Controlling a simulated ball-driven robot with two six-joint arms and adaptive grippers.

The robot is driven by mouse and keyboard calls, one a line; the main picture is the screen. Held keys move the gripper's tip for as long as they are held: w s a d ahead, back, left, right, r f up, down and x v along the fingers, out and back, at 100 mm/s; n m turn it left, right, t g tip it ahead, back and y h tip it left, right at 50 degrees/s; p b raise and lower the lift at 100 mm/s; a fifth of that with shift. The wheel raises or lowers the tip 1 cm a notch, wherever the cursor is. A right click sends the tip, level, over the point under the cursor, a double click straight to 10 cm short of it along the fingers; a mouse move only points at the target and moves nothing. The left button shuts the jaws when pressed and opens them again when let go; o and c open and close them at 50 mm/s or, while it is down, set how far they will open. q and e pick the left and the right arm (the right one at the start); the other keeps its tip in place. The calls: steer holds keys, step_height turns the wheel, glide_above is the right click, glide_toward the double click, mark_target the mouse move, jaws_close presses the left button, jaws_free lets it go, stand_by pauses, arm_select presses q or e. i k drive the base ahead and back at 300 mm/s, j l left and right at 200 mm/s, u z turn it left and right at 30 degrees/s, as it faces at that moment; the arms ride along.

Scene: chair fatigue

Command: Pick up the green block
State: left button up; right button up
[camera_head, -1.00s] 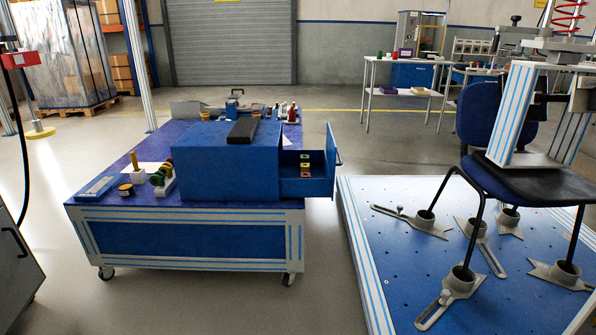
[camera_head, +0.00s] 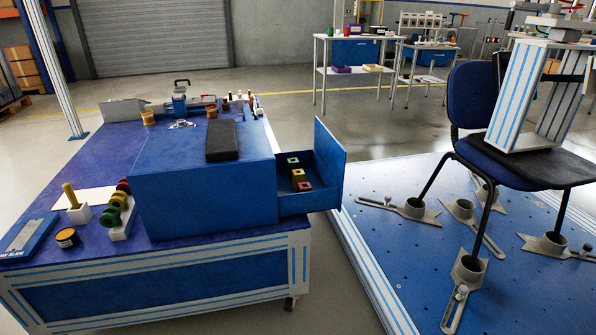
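A small green block (camera_head: 293,161) lies in the open drawer (camera_head: 323,195) on the right side of the blue box (camera_head: 205,185). It is the farthest of three blocks in a row. A yellow block (camera_head: 298,175) is in the middle and a red block (camera_head: 304,187) is nearest. Each block seems to have a dark hole in its top. Neither of my grippers shows in the head view.
The blue box stands on a wheeled blue table (camera_head: 170,285) with a black pad (camera_head: 222,140) on top. A chair (camera_head: 500,150) stands on a blue platform (camera_head: 400,245) at right. Floor shows behind the table.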

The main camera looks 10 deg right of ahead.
mark_target(292, 164)
steer(key=i+z, duration=0.15)
steer(key=i, duration=0.55)
steer(key=i+j+z, duration=0.15)
steer(key=i, duration=0.5)
